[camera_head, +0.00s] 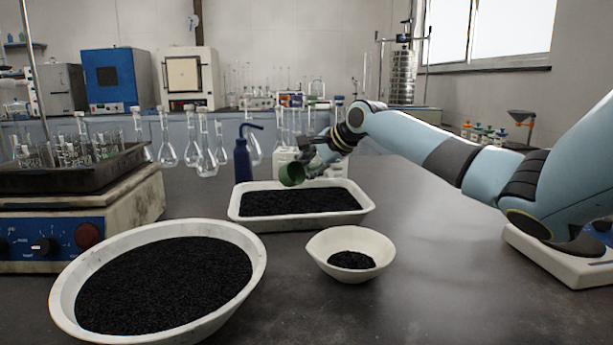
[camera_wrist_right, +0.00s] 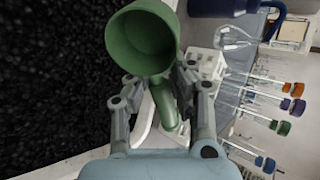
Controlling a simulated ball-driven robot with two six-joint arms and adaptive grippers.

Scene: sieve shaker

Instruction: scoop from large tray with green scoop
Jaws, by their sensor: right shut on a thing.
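My right gripper (camera_head: 316,166) is shut on the handle of the green scoop (camera_head: 291,175) above the back of the white rectangular tray (camera_head: 300,221), which holds black granules. In the right wrist view the scoop's cup (camera_wrist_right: 142,42) sticks out beyond the fingertips (camera_wrist_right: 160,88), and its handle runs between the fingers. The visible inside of the cup looks green, with no granules seen in it. The black granules fill the left of that view. My left gripper is not in view.
A small white bowl (camera_head: 350,240) with some granules stands in front of the tray. A large white bowl (camera_head: 165,231) full of granules is at front left. A blue wash bottle (camera_head: 243,160) and glass flasks (camera_head: 205,150) stand behind. The bench at right front is clear.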

